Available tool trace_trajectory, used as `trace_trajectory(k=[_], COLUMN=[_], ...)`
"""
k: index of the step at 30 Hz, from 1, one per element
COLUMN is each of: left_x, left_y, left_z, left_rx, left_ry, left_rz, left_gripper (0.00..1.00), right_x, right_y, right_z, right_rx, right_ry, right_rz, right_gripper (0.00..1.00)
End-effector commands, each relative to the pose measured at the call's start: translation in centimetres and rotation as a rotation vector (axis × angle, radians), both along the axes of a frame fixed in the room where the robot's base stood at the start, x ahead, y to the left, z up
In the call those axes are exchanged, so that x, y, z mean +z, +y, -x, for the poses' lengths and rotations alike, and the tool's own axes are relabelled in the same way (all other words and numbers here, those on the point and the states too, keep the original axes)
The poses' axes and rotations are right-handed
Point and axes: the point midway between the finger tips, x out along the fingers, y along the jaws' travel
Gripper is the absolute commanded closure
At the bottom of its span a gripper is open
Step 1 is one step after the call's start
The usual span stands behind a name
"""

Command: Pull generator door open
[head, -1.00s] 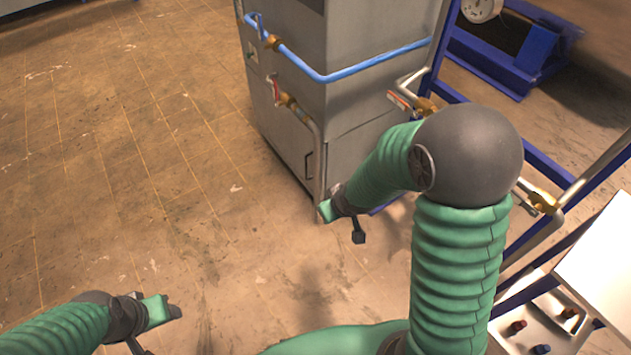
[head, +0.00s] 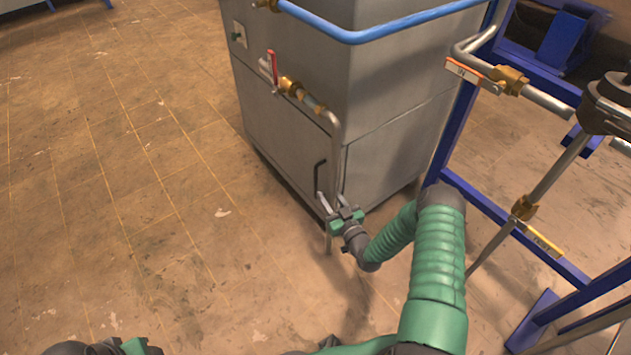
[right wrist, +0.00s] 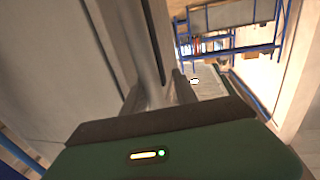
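The generator is a grey metal cabinet (head: 395,145). Its lower door (head: 270,135) is on the left-hand face and looks closed, with a black vertical bar handle (head: 319,176) near its right edge. My right gripper (head: 331,201) is at the handle's lower end, fingers pointing up at the door and spread apart. I cannot tell whether the handle lies between them or is touched. The right wrist view shows my green gripper body (right wrist: 180,152) close to grey surfaces. My left gripper (head: 125,347) is at the bottom left, cut off by the frame edge, its fingers unclear.
A grey pipe (head: 335,150) with a brass, red-handled valve (head: 283,84) runs down beside the handle. A blue pipe (head: 400,25) crosses the cabinet above. A blue frame (head: 455,125) with pipes stands right. The tiled floor (head: 120,200) at left is clear.

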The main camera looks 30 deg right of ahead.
Motion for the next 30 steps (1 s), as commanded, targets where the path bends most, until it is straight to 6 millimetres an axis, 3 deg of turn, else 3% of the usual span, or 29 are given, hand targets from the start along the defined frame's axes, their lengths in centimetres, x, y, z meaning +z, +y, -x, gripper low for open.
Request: trace_trajectory(k=[1, 6, 12, 23, 30], left_x=[-1.3, -3.3, -4.7, -4.7, -4.7], left_y=[0.0, 0.0, 0.0, 0.0, 0.0], left_z=[0.0, 0.0, 0.0, 0.0, 0.0], left_rx=[0.000, -0.001, 0.000, -0.001, 0.000], left_ry=[0.000, 0.000, 0.000, 0.000, 0.000], left_rz=[0.000, 0.000, 0.000, 0.000, 0.000], left_gripper=[0.46, 0.46, 0.46, 0.46, 0.46], right_x=[-0.6, -0.6, -0.3, 0.0, 0.0], right_y=[-0.2, -0.6, -1.1, -1.1, -1.1], right_z=[-1.4, -5.7, -9.1, -9.9, -9.8], right_rx=[0.000, 0.000, -0.001, 0.000, 0.000], right_ry=[-0.003, -0.003, -0.001, 0.002, 0.002], right_rz=[0.002, 0.002, 0.001, -0.001, -0.001], right_gripper=[0.66, 0.66, 0.66, 0.67, 0.98])
